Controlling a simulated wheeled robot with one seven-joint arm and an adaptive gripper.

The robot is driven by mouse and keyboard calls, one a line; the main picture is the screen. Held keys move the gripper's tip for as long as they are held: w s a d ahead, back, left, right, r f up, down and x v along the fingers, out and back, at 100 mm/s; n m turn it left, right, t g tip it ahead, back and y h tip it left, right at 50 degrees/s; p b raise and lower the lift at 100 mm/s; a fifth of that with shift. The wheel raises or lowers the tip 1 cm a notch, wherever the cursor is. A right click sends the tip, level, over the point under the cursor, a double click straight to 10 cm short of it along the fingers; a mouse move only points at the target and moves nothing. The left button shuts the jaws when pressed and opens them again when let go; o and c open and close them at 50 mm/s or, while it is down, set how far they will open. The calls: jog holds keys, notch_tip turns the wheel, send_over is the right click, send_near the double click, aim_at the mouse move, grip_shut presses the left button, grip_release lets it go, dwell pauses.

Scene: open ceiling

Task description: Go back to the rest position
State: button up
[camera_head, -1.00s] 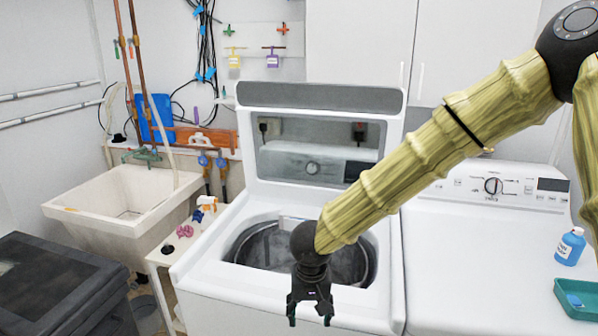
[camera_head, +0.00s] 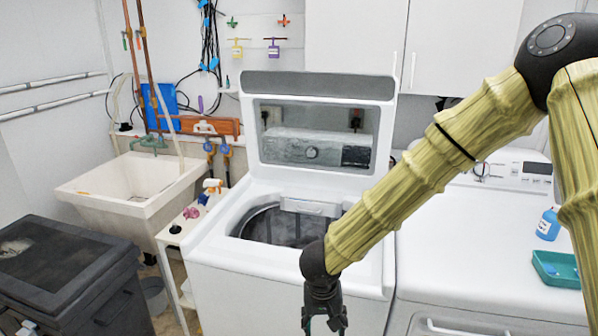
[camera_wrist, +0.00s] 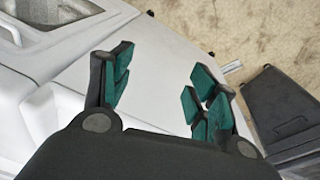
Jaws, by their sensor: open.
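My gripper (camera_head: 324,322) hangs below my wrist in front of the top-loading washer (camera_head: 290,283), at the bottom of the head view. In the wrist view my gripper (camera_wrist: 158,92) is open, its two green-padded fingers wide apart with nothing between them. The washer's white front lies beyond the fingers. The washer's lid (camera_head: 318,86) stands raised, and its drum (camera_head: 290,224) is open behind my arm. The fingertips in the head view are partly cut by the lower edge.
A white utility sink (camera_head: 90,190) and a dark bin (camera_head: 60,262) stand at left. A narrow white stand (camera_head: 170,238) is beside the washer. The dryer (camera_head: 450,250) at right carries a blue bottle (camera_head: 548,225) and a green tray (camera_head: 550,268). Bare floor (camera_wrist: 270,35) shows in the wrist view.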

jog(key=s+d+f+h, duration=0.1)
jog(key=s+d+f, duration=0.5)
jog(key=f, duration=0.4)
jog(key=s+d+f+h, duration=0.1)
jog(key=s+d+f, duration=0.45)
jog(key=f, duration=0.35)
jog(key=s+d+f+y, duration=0.1)
jog(key=s+f, duration=0.3)
jog(key=s, duration=0.5)
jog(key=s+d+f+g+y, duration=0.1)
jog(key=s+d+f, duration=0.3)
jog(key=s, duration=0.5)
jog(key=shift+s+g+y, duration=0.3)
jog(key=shift+s+y, duration=0.05)
jog(key=shift+y, duration=0.15)
